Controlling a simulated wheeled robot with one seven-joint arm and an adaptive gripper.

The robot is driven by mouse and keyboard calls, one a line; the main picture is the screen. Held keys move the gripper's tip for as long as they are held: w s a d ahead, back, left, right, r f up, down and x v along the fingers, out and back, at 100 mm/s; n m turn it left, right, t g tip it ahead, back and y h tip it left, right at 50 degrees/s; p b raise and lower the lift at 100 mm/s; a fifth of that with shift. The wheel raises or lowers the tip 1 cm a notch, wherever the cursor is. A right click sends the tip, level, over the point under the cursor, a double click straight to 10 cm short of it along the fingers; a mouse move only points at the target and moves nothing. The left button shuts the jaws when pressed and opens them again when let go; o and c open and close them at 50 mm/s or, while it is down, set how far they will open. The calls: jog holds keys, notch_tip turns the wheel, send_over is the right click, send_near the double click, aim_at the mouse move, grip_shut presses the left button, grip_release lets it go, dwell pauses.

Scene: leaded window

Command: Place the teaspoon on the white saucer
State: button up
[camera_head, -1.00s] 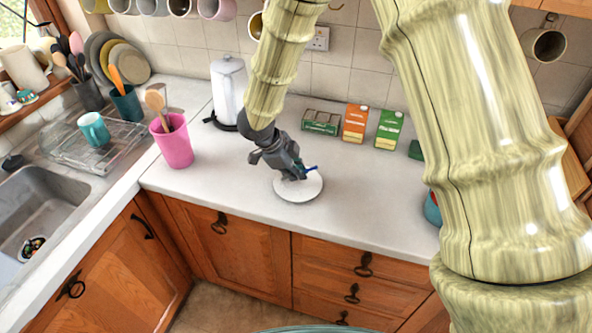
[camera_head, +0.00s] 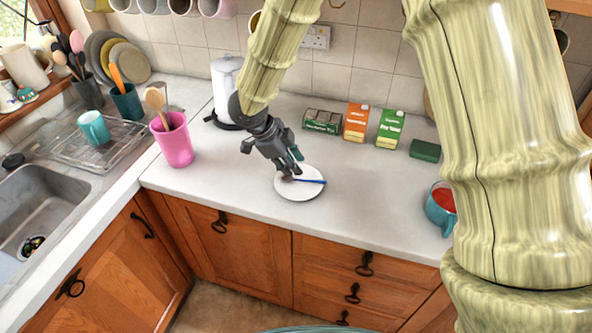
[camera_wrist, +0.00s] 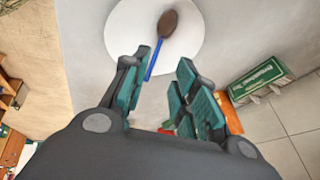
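The teaspoon, with a blue handle (camera_head: 310,181) and a brown bowl end, lies on the white saucer (camera_head: 300,193) on the countertop. In the wrist view the spoon's brown bowl (camera_wrist: 168,22) and blue handle lie across the saucer (camera_wrist: 125,32), with the handle pointing toward my gripper. My gripper (camera_head: 292,166) is just above the back left part of the saucer. In the wrist view its two teal-padded fingers (camera_wrist: 163,88) are spread apart with nothing held between them.
A pink cup with wooden spoons (camera_head: 174,142) stands to the left. A paper towel holder (camera_head: 228,90) and several boxes, including an orange one (camera_head: 356,122), stand behind. A teal mug (camera_head: 441,208) is at the right. The counter around the saucer is clear.

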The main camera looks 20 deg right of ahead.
jog(key=b+v, duration=0.1)
jog(key=v, duration=0.7)
jog(key=shift+r, duration=0.2)
